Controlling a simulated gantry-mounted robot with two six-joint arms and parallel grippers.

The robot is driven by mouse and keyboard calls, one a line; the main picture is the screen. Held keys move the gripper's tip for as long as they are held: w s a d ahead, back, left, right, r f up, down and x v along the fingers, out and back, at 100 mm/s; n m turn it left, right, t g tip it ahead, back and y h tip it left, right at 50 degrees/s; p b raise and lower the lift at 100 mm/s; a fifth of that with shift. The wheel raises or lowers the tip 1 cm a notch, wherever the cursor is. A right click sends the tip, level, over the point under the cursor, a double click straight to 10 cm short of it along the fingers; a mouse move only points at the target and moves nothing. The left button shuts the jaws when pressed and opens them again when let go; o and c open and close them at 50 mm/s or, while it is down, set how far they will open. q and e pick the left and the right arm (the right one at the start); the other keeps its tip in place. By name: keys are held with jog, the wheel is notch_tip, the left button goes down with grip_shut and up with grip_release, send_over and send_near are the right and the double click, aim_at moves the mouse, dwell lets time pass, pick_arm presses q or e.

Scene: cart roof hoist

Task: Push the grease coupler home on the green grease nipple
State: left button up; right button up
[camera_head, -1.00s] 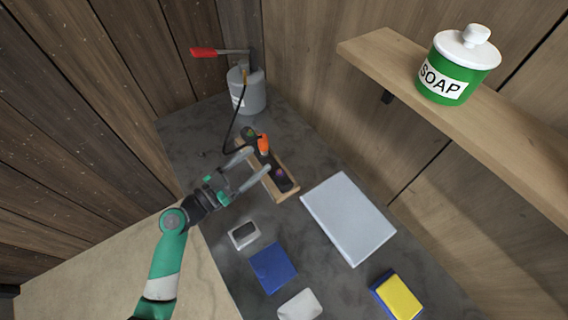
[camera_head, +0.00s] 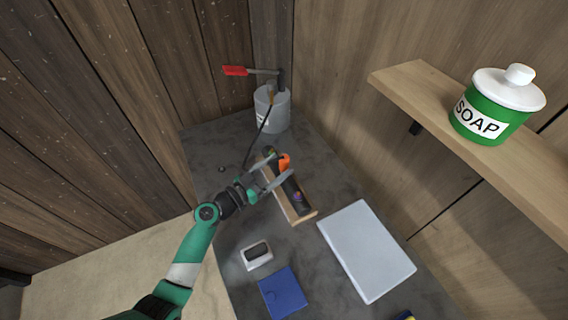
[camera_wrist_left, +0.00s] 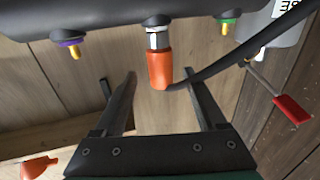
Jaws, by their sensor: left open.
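The orange grease coupler (camera_wrist_left: 160,68) hangs with its silver collar at the middle fitting of a dark bar (camera_wrist_left: 115,14) in the left wrist view. The green grease nipple (camera_wrist_left: 228,22) is to its right, with a bare brass tip. A purple nipple (camera_wrist_left: 70,46) is to the left. My left gripper (camera_wrist_left: 148,82) is open and empty, its fingers either side of the coupler in the picture, apart from it. In the head view the left gripper (camera_head: 279,170) is beside the coupler (camera_head: 285,160). The coupler's seat is hidden. My right gripper is not in view.
A black hose (camera_wrist_left: 240,48) runs from the coupler to a grey grease pump (camera_head: 271,108) with a red handle (camera_head: 235,71). The bar lies in a wooden holder (camera_head: 303,217). A pale slab (camera_head: 367,250), blue pad (camera_head: 282,292) and small white box (camera_head: 256,256) lie nearby. Walls close the back.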

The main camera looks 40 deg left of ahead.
aim_at(280, 164)
pick_arm(q)
jog(key=w, duration=0.3)
jog(key=shift+w, duration=0.15)
jog(key=shift+r, duration=0.1)
grip_shut()
